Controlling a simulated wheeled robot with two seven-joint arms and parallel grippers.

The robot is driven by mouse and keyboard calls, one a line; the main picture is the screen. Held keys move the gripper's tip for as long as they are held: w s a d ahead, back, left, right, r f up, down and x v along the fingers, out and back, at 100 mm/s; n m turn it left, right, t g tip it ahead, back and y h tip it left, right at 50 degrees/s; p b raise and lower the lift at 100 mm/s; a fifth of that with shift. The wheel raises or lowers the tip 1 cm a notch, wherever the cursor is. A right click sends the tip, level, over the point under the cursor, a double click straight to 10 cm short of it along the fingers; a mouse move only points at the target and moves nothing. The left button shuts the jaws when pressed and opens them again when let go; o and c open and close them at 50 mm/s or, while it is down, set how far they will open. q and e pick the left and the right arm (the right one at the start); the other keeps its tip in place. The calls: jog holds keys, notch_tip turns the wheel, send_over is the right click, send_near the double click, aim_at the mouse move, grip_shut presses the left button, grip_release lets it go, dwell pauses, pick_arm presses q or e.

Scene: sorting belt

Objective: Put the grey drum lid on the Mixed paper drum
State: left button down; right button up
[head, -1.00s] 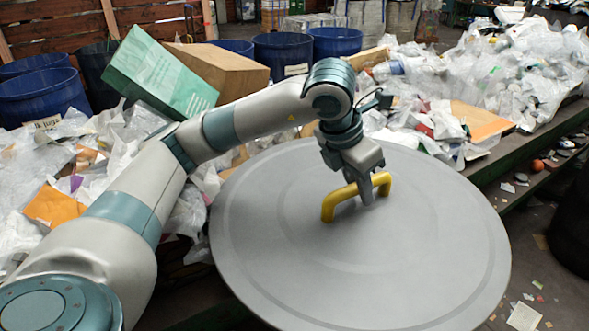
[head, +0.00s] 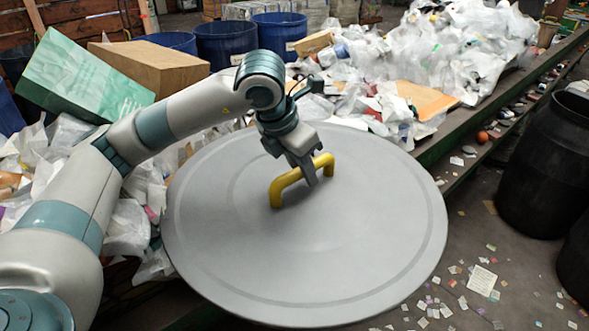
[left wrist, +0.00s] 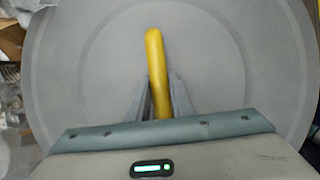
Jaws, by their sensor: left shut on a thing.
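The grey drum lid (head: 240,240) is a large round disc with a yellow handle (head: 285,186) across its middle. My left gripper (head: 312,180) is shut on the yellow handle and holds the lid up in front of the belt. In the left wrist view the two fingers stand on either side of the handle (left wrist: 154,60), with the grey lid (left wrist: 215,60) behind it. Black drums (head: 548,165) stand on the floor at the right, partly cut off by the frame edge. No label shows on them, so I cannot tell which is Mixed paper. My right gripper is not in view.
The belt's dark edge (head: 450,145) runs along the right of the litter heap (head: 450,50). Blue drums (head: 226,45), a brown box (head: 150,67) and a green box (head: 80,76) are behind. Scraps, including a paper sheet (head: 482,280), lie on otherwise open floor.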

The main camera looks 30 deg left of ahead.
aim_at(269, 174)
pick_arm(q)
jog(key=a+f+p, duration=0.1)
jog(key=a, duration=0.2)
jog(key=a+f+p, duration=0.1)
jog(key=a+f, duration=0.1)
jog(key=a, duration=0.1)
jog(key=a+f+p, duration=0.1)
jog(key=a, duration=0.2)
jog(key=shift+w+f+p, duration=0.35)
jog(key=shift+f+p, duration=0.05)
jog(key=shift+a+f, duration=0.4)
jog(key=shift+a, duration=0.1)
jog(key=shift+f, duration=0.1)
jog(key=shift+f+p, duration=0.55)
jog(key=shift+p, duration=0.15)
notch_tip(269, 174, down, 2)
jog(key=shift+f+p, duration=0.2)
jog(key=shift+p, duration=0.45)
jog(key=shift+f, duration=0.15)
